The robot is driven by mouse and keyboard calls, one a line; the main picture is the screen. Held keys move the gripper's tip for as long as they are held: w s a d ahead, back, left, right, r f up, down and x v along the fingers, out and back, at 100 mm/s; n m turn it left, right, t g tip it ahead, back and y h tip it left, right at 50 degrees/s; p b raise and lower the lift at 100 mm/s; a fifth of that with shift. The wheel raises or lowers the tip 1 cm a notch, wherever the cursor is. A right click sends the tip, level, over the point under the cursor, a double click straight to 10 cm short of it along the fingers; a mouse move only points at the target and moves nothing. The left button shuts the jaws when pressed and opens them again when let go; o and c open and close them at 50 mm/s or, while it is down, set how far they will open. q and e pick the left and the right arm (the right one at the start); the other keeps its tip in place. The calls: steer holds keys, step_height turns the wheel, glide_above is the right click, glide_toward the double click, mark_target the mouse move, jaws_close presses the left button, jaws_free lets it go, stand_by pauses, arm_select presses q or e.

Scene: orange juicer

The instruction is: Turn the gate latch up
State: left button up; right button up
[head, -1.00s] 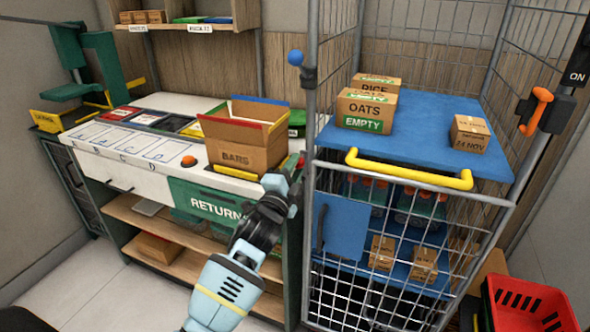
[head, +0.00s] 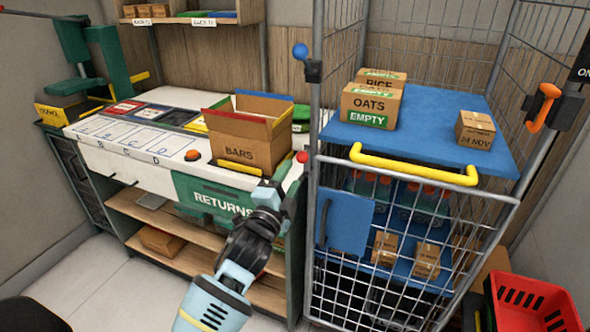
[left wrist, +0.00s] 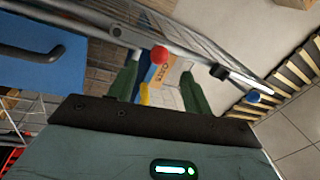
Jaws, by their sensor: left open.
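A lever with a red ball end (head: 302,157) sits on the left post of the wire cage, beside the gate's top left corner. Higher on that post is a lever with a blue ball end (head: 300,50). I cannot tell for certain which is the gate latch. My left gripper (head: 270,197) is below and left of the red ball, its fingers mostly hidden in the head view. In the left wrist view my open green fingers (left wrist: 160,75) are apart, with the red ball (left wrist: 160,55) showing between their tips. The blue ball (left wrist: 253,97) is further right. My right gripper is out of view.
The mesh gate has a yellow handle (head: 410,167) and a blue panel (head: 345,220). Boxes stand on the cage's blue shelf (head: 435,110). A bench with a BARS box (head: 243,150) is left. An orange handle (head: 540,108) and red basket (head: 530,300) are right.

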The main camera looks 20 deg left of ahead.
arm_select(q)
steer(key=shift+s+f, duration=0.25)
steer(key=shift+s, duration=0.85)
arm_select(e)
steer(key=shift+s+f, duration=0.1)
arm_select(q)
steer(key=shift+f, duration=0.1)
steer(key=s+d+f+n+g+p, duration=0.15)
steer(key=s+f+n+g, duration=0.5)
steer(key=s+f, duration=1.35)
steer(key=s+f+n+g, duration=0.2)
steer(key=s+f, duration=0.4)
steer(key=s, duration=0.4)
steer(key=s+f+n+g+h+p, duration=0.1)
steer(key=s+f+n+g, duration=0.2)
steer(key=s, duration=0.8)
step_height(320, 180, down, 3)
steer(key=shift+s+d+r+n, duration=0.15)
steer(key=shift+d+n, duration=0.25)
steer(key=shift+n, duration=0.85)
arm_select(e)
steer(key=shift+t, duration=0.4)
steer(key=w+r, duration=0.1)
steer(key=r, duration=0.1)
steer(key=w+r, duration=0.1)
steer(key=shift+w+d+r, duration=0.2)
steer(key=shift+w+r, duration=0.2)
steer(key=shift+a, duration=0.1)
